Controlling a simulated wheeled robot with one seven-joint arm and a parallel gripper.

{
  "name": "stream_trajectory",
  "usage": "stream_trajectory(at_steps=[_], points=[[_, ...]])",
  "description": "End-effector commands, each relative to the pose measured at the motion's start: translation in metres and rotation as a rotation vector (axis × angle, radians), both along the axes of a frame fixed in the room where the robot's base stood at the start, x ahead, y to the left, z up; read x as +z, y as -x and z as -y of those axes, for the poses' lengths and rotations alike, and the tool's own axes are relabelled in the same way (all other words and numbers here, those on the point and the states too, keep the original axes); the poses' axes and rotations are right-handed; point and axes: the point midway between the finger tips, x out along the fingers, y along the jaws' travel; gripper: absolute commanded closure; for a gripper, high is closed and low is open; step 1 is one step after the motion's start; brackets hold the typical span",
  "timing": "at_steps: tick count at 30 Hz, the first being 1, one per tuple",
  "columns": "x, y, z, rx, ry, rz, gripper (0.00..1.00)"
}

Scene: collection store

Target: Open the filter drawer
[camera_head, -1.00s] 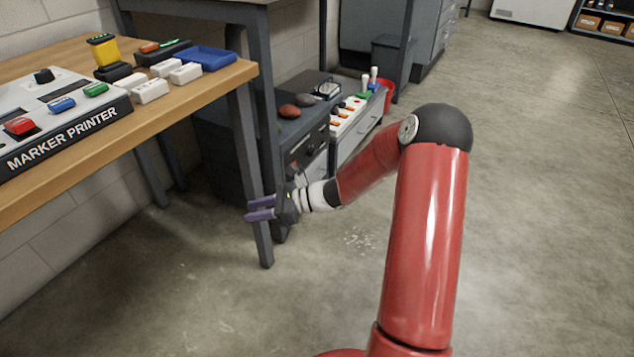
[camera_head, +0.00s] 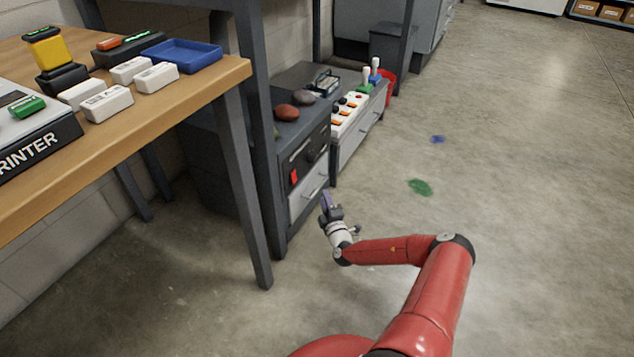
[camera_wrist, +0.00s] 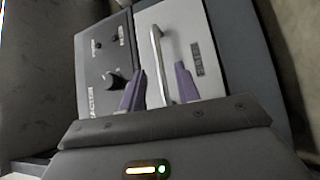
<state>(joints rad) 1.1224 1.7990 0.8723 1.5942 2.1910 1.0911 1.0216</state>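The drawer (camera_head: 307,199) is a light grey front low on a dark cabinet (camera_head: 300,128), below a black panel with a red switch. It looks shut, flush with the cabinet. In the wrist view the drawer front (camera_wrist: 212,78) has a silver bar handle (camera_wrist: 161,64) and a small label (camera_wrist: 197,59), too blurred to read surely. My gripper (camera_head: 325,203) is in front of the drawer. In the wrist view its two purple fingers (camera_wrist: 159,84) are open, one on each side of the handle's line. I cannot tell whether the fingertips reach past the bar or touch it.
The black control panel (camera_wrist: 103,62) with a knob adjoins the drawer. A wooden workbench (camera_head: 190,97) with a dark leg (camera_head: 244,190) stands at left. A lower unit with buttons (camera_head: 349,116) stands behind the cabinet. The concrete floor at right is clear apart from green (camera_head: 419,187) and blue marks.

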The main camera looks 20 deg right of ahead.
Motion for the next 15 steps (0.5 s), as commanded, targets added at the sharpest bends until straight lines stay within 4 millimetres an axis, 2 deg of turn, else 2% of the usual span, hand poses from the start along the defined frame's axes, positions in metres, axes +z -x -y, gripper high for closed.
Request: stream_trajectory(at_steps=[9, 15], points=[[0.006, -0.050, 0.005, 0.005, 0.007, 0.003, 0.68], [0.009, -0.064, 0.007, 0.004, 0.005, 0.003, 0.68]])
